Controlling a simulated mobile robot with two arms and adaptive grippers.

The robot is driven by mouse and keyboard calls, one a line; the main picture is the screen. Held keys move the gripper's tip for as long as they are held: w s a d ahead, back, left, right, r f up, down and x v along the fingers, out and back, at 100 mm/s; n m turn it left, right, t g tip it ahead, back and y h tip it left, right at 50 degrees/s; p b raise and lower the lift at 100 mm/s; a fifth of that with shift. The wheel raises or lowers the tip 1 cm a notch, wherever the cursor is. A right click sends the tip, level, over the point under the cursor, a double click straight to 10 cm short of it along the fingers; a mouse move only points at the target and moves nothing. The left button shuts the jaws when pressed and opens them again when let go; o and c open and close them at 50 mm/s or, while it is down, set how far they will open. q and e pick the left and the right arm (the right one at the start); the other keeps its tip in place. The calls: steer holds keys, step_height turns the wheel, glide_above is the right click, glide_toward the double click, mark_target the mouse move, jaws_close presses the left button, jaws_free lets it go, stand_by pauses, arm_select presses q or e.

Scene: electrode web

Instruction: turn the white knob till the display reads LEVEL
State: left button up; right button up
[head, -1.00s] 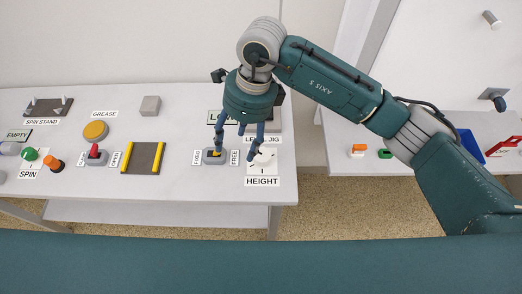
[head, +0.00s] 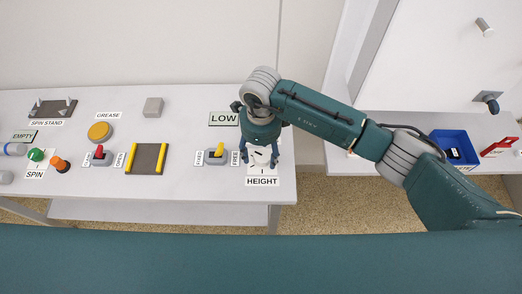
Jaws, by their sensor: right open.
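The white knob (head: 262,156) sits on a pale plate above the HEIGHT label (head: 262,182), at the right end of the bench. My right gripper (head: 261,160) is open directly over it, with one finger on either side of the knob. I cannot tell whether the fingers touch it. The gripper hides part of the knob and its plate. The display (head: 224,118), left of my right gripper, reads LOW. My left gripper is not in view.
A yellow-handled switch (head: 216,155) between the FIXED and FREE labels stands close left of the knob. Farther left are a dark pad with yellow rails (head: 147,158), a red switch (head: 101,153) and the yellow GREASE button (head: 99,131). A blue bin (head: 455,149) stands at right.

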steer(key=shift+f, duration=0.1)
steer(key=c, duration=1.1)
steer(key=shift+w+f+m+b, duration=0.1)
steer(key=shift+f+m+b, duration=0.05)
steer(key=shift+m+b, duration=1)
steer(key=shift+c, duration=0.2)
steer(key=shift+r+m+b, duration=0.2)
steer(key=shift+m+b, duration=0.3)
steer(key=shift+m, duration=0.05)
steer(key=shift+r, duration=0.1)
steer(key=o, duration=1.1)
steer(key=shift+a, duration=0.1)
steer(key=shift+o, duration=0.2)
